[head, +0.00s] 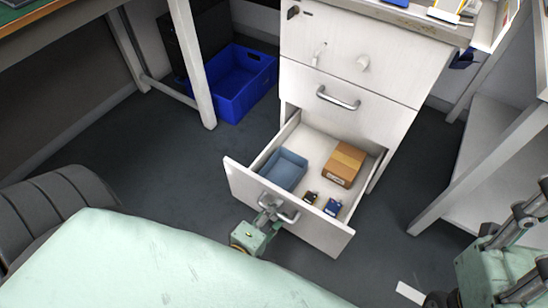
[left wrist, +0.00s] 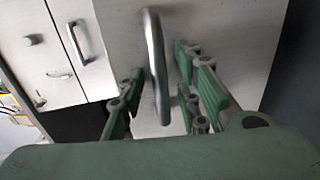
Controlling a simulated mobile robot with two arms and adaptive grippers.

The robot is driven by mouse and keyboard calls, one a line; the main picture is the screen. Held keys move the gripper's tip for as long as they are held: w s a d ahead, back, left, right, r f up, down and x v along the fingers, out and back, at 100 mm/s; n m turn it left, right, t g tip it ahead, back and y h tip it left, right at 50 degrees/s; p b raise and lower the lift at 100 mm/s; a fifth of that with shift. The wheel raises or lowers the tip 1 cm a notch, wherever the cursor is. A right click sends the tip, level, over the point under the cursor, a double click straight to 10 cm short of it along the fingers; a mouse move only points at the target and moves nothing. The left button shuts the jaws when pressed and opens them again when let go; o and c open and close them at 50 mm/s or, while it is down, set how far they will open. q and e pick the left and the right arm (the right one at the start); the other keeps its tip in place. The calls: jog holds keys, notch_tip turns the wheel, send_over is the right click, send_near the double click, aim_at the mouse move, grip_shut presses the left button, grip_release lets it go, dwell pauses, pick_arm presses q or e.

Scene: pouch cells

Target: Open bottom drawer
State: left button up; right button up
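The bottom drawer (head: 238,180) of the white cabinet is pulled well out, and its inside shows in the head view. Its metal handle (head: 291,217) is on the front panel, and the handle (left wrist: 154,65) also shows upright in the left wrist view. My left gripper (head: 270,207) is at this handle. In the left wrist view its green fingers (left wrist: 157,98) stand apart on both sides of the handle, with visible gaps. My right arm's green and grey parts show at the right edge of the head view; its fingertips cannot be made out.
The drawer holds a blue-grey bin (head: 284,169), a cardboard box (head: 345,163) and small items (head: 332,207). The drawer above, with a handle (head: 338,98), is closed. A blue crate (head: 240,82) stands left of the cabinet, a white shelf (head: 480,150) on the right.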

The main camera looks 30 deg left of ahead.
pick_arm(q)
jog(key=v, duration=1.2)
